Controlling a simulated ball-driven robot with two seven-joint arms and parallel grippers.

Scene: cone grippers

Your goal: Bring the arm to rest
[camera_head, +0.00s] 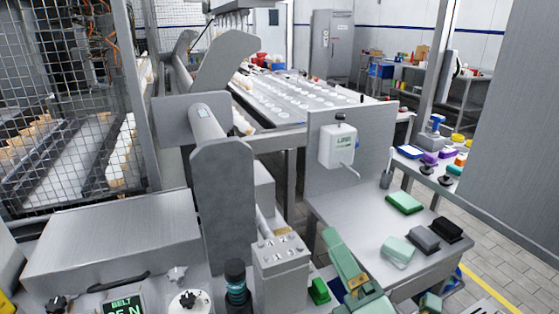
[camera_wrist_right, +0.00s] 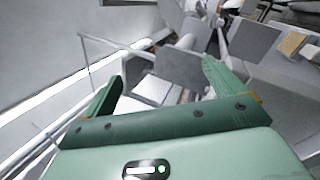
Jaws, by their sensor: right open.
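My right gripper (camera_head: 342,256) is pale and dark green and comes in at the bottom of the head view, in front of the grey side table (camera_head: 378,275). In the right wrist view its two green fingers (camera_wrist_right: 161,84) stand wide apart, with nothing between them. I cannot tell from the head view whether it touches anything. My left gripper is not in view.
A green block (camera_head: 404,202), a pale green block (camera_head: 398,250) and dark blocks (camera_head: 424,239) lie on the side table. A grey machine with a roller (camera_head: 221,175) stands left of centre. A control box (camera_head: 280,262) is near the gripper. Tiled floor (camera_head: 500,255) is clear at right.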

